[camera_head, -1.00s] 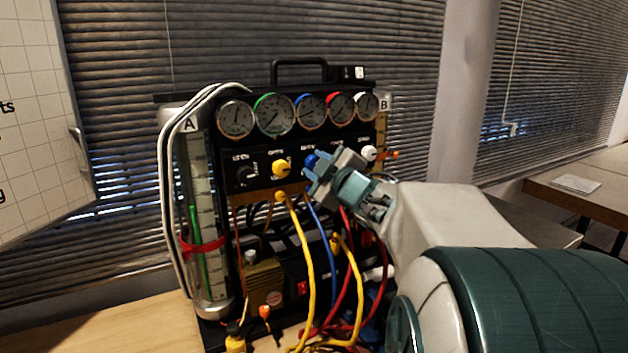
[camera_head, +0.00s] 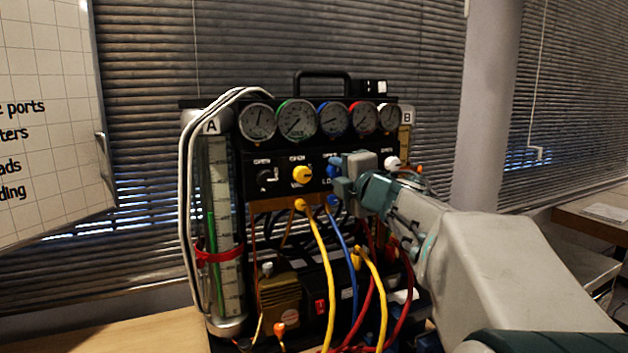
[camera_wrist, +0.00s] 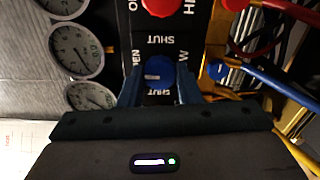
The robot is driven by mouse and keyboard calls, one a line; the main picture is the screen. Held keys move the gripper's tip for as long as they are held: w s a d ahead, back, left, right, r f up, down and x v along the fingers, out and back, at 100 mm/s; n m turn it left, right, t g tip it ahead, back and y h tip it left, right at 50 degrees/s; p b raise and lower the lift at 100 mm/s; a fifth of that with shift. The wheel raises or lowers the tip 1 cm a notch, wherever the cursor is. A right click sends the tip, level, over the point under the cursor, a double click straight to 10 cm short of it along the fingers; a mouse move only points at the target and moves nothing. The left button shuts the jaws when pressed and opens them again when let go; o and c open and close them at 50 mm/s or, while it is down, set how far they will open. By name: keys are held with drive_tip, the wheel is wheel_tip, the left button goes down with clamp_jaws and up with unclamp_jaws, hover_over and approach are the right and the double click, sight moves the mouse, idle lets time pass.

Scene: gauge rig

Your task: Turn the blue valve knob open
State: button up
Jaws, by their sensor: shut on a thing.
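The blue valve knob (camera_wrist: 160,73) sits on the black panel of the gauge rig, between the two fingers of my gripper (camera_wrist: 159,88) in the wrist view. The fingers are shut on it from both sides. A white mark shows on the knob's face, near the panel's SHUT lettering. In the head view my gripper (camera_head: 345,178) reaches the panel from the right and hides most of the knob; a bit of blue (camera_head: 334,166) shows at the fingertips.
A yellow knob (camera_head: 301,173) is left of my gripper and a white knob (camera_head: 392,163) right. A red knob (camera_wrist: 160,5) shows in the wrist view. Several gauges (camera_head: 333,119) line the top. Yellow, blue and red hoses (camera_head: 318,262) hang below.

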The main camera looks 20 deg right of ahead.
drive_tip(key=shift+n, duration=0.4)
drive_tip(key=o, duration=1)
drive_tip(key=shift+c, duration=0.2)
